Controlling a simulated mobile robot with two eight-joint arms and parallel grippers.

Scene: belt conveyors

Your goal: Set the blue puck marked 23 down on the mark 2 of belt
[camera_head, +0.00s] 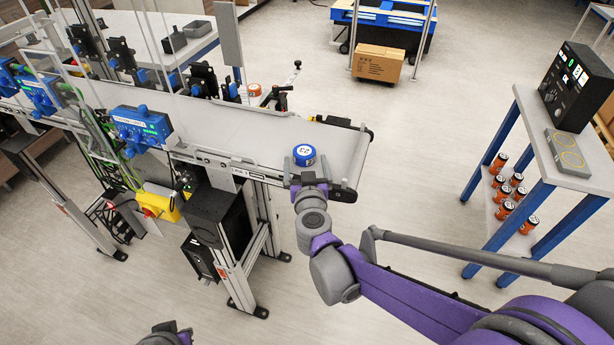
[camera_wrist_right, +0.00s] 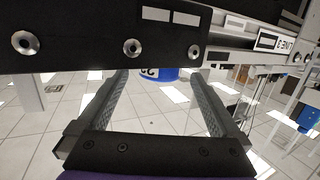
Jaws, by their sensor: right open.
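The blue puck (camera_head: 304,156) has a white top with a dark number and appears to rest on the grey belt (camera_head: 262,134) near its right end. In the right wrist view the puck (camera_wrist_right: 157,75) shows between the far ends of the fingers, partly hidden by the belt's dark side frame. Its number looks like 23 but is cut off there. My right gripper (camera_wrist_right: 160,92) is open, close to the puck at the belt's near edge. I cannot tell whether a finger touches it. No mark 2 is readable on the belt. My left gripper (camera_head: 172,331) shows only in part at the bottom edge.
An orange puck (camera_head: 254,89) is at the belt's far side. Blue sensor housings (camera_head: 140,125) stand over the belt on the left. A side table (camera_head: 560,150) with several orange cylinders stands at right.

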